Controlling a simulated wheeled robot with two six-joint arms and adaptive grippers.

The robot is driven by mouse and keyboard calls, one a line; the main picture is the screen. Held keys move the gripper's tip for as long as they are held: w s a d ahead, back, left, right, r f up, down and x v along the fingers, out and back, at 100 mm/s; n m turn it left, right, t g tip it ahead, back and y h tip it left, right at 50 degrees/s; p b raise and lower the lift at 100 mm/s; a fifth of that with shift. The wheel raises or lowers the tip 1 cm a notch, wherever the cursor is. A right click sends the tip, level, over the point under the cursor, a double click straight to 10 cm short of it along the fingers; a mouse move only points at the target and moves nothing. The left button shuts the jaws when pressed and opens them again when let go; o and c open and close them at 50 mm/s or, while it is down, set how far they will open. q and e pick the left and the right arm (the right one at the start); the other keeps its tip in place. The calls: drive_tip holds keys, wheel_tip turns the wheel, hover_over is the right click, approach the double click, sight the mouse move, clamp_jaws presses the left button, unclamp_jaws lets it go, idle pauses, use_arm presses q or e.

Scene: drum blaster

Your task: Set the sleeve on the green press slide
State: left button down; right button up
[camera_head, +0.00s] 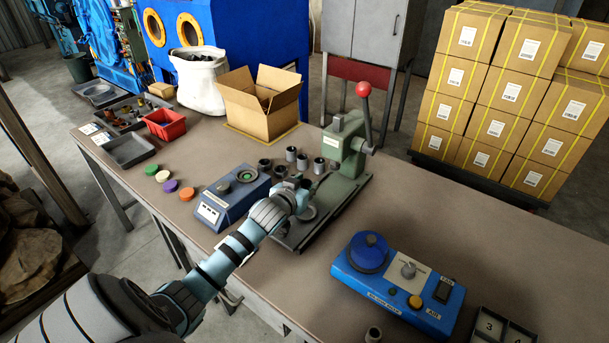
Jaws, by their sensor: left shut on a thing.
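The green press (345,150), with a red ball on its lever, stands on a grey-green base plate (343,203) mid-table. My left gripper (303,185) reaches in from the lower left, over the left side of this base, in front of the press. It is shut on a sleeve, which the fingers mostly hide. A round part (308,212) shows on the base just below the gripper. I cannot tell whether the held sleeve touches the press slide. Several grey sleeves (302,162) stand behind the gripper, left of the press. My right gripper is not in view.
A blue device with a green ring (232,198) stands close left of the gripper. A blue air station (398,283) is at the right front, beside a numbered tray (500,327). A lone sleeve (373,334) is at the front edge. A carton (262,108) stands behind.

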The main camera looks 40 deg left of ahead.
use_arm(q)
drive_tip(key=shift+n+y, duration=0.7)
drive_tip(key=shift+y, duration=0.2)
drive_tip(key=f+b, duration=0.1)
drive_tip(key=f, duration=0.1)
drive_tip(key=f+b, duration=0.2)
drive_tip(key=w+f+b, duration=0.1)
drive_tip(key=f+b, duration=0.1)
drive_tip(key=f, duration=0.1)
drive_tip(key=shift+a, duration=0.15)
drive_tip(key=shift+s+r, duration=0.1)
drive_tip(key=shift+s, duration=0.1)
drive_tip(key=shift+r+p, duration=0.1)
drive_tip(key=shift+p, duration=0.2)
drive_tip(key=shift+f+b, duration=0.45)
drive_tip(key=shift+f, duration=0.2)
